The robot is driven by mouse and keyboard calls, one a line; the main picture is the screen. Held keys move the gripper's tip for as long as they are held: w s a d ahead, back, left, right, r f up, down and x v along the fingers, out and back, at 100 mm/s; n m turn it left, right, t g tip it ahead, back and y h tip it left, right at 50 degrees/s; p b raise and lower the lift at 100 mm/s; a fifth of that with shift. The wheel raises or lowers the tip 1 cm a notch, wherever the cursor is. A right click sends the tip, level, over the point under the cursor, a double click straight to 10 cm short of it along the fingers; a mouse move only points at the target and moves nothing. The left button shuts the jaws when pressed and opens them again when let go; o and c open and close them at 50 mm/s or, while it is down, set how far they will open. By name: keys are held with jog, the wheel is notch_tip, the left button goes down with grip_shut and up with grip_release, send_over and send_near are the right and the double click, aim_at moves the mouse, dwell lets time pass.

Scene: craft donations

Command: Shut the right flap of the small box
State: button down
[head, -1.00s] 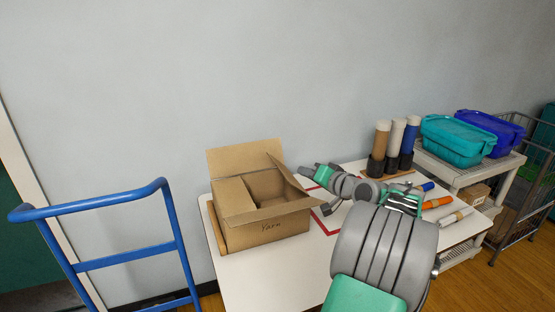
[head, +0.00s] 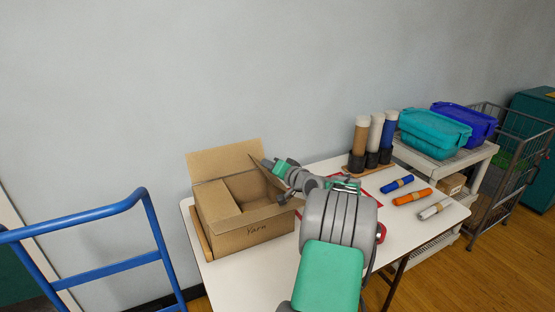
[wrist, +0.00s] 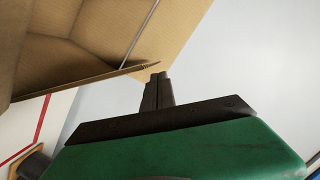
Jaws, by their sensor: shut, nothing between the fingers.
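The small cardboard box (head: 250,232), marked "Yarn", stands on the white table with its top open. Its back flap (head: 222,161) stands up. A left flap (head: 217,203) slopes beside the opening. The right flap (head: 266,177) is raised and tilted at the right side. My gripper (head: 267,163) is shut and empty at the upper edge of the right flap, on its outer side. In the wrist view my closed fingertips (wrist: 158,76) are very close to a cardboard flap's corner; I cannot tell whether they touch.
Brown, white and blue tubes (head: 375,137) stand in dark holders behind my arm. Several rolls (head: 412,196) lie on the right of the table (head: 270,280). A cart with teal (head: 434,134) and blue bins is farther right. A blue trolley handle (head: 90,220) stands at the left.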

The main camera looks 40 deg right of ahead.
jog(key=shift+a+f, duration=0.25)
jog(key=shift+f, duration=0.1)
jog(key=shift+w, duration=0.1)
jog(key=shift+a+f+b, duration=0.25)
jog(key=shift+f+b, duration=0.15)
jog(key=shift+b, duration=0.15)
jog(key=shift+w+a+f+b, duration=0.15)
jog(key=shift+a+f+b, duration=0.05)
jog(key=shift+a+b, duration=0.15)
jog(key=shift+r, duration=0.2)
